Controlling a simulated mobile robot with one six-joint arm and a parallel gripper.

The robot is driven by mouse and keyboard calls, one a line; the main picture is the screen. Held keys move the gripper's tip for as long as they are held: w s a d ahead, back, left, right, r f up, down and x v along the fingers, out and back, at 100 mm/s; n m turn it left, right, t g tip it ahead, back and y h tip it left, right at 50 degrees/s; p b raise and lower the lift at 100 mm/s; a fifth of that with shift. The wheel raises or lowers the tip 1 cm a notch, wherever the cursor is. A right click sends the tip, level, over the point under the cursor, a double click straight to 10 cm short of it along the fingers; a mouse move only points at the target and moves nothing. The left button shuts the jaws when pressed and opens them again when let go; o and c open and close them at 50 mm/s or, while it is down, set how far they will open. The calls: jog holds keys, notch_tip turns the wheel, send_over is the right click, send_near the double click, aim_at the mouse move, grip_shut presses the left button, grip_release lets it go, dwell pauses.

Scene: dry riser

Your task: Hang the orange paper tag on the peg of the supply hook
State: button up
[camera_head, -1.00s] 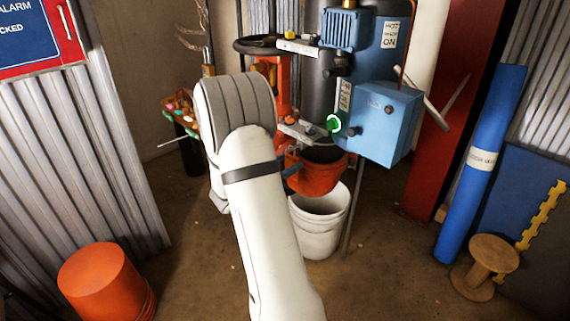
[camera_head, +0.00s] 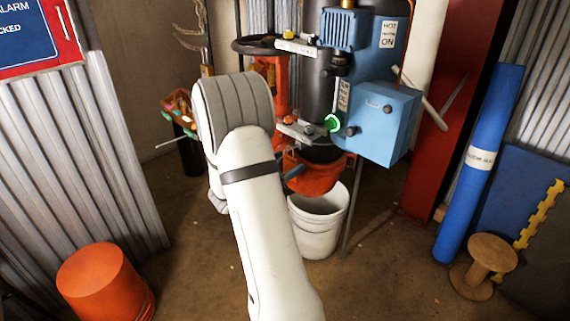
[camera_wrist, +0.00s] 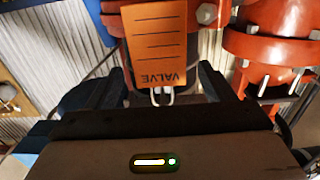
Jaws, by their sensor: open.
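The orange paper tag (camera_wrist: 158,48) shows in the wrist view. It has dark printed lines and the word VALVE, upside down in this view. A pale wire loop (camera_wrist: 163,97) is at its lower edge. My gripper (camera_wrist: 160,88) is open, with one dark finger on each side of the tag's lower end and a gap to each. Whether the tag hangs on anything is unclear.
Red flanged pipework (camera_wrist: 270,50) is close on the right in the wrist view. In the head view, a blue box (camera_head: 380,120) and a white bucket (camera_head: 318,222) are right of my arm. An orange bucket (camera_head: 105,283) stands at the lower left.

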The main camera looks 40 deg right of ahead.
jog(key=a+p, duration=0.2)
jog(key=a, duration=0.6)
jog(key=w+a+r+n+t+y+p, duration=0.3)
jog(key=w+a+r+t+y+p, duration=0.15)
jog(key=r, duration=0.25)
jog(key=w+a+r+n+t+y+p, duration=0.2)
jog(key=w+a+r+t+y+p, duration=0.15)
jog(key=r+p, duration=0.2)
jog(key=s+a+r+n+t+y+p, duration=0.2)
jog(key=a+r+n+y+p, duration=0.4)
jog(key=a+r, duration=0.35)
jog(key=s+a+r+n+g+y+p, duration=0.3)
jog(key=s+a+r+y+p, duration=0.25)
jog(key=s+a, duration=0.35)
jog(key=s+d+r+n+g+p, duration=0.1)
jog(key=s+r+g+p, duration=0.1)
jog(key=s, duration=0.6)
jog(key=s+d+r+n+g+h+p, duration=0.1)
jog(key=s+r+n+g+p, duration=0.1)
jog(key=s, duration=0.7)
jog(key=shift+r+g+p, duration=0.8)
jog(key=shift+r+p, duration=0.1)
jog(key=shift+p, duration=0.05)
jog(key=shift+a+h, duration=0.1)
jog(key=shift+h, duration=0.15)
